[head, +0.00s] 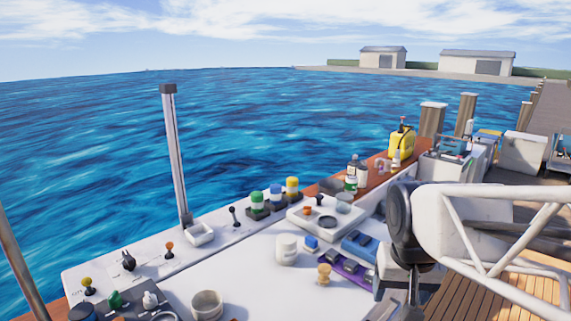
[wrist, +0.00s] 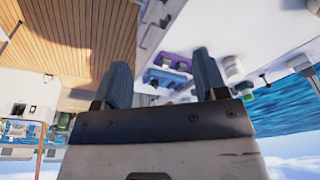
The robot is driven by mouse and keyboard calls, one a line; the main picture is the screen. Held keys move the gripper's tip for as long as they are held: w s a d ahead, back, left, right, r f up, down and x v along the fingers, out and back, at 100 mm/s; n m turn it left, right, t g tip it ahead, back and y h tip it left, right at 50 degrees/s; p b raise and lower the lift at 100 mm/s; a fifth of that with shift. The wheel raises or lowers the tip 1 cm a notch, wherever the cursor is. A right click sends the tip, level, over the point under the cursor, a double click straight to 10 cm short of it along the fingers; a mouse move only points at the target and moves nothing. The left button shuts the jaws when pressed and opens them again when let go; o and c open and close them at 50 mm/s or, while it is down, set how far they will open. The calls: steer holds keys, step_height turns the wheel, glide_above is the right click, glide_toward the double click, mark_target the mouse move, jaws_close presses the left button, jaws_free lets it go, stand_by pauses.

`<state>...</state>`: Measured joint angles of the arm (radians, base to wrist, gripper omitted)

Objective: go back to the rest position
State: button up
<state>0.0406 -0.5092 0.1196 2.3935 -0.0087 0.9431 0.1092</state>
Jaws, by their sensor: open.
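My gripper (wrist: 163,78) shows in the wrist view with its two dark fingers well apart. Nothing is held between them. Beyond the fingers, the white console and wooden deck appear tilted in that view. In the head view my arm hangs at the right, over the right side of the white console top (head: 225,265). The fingertips cannot be made out clearly in the head view.
Left of my arm on the console are a blue tray (head: 360,244), a purple tray (head: 345,267), a white jar (head: 286,249) and a tan knob-shaped piece (head: 324,273). Several capped bottles stand behind. A grey post (head: 173,155) rises at the far edge. Wooden deck (head: 510,290) lies right.

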steer(key=s+a+f+n, duration=0.1)
steer(key=s+f, duration=0.1)
steer(key=s, duration=0.5)
steer(key=shift+s, duration=0.4)
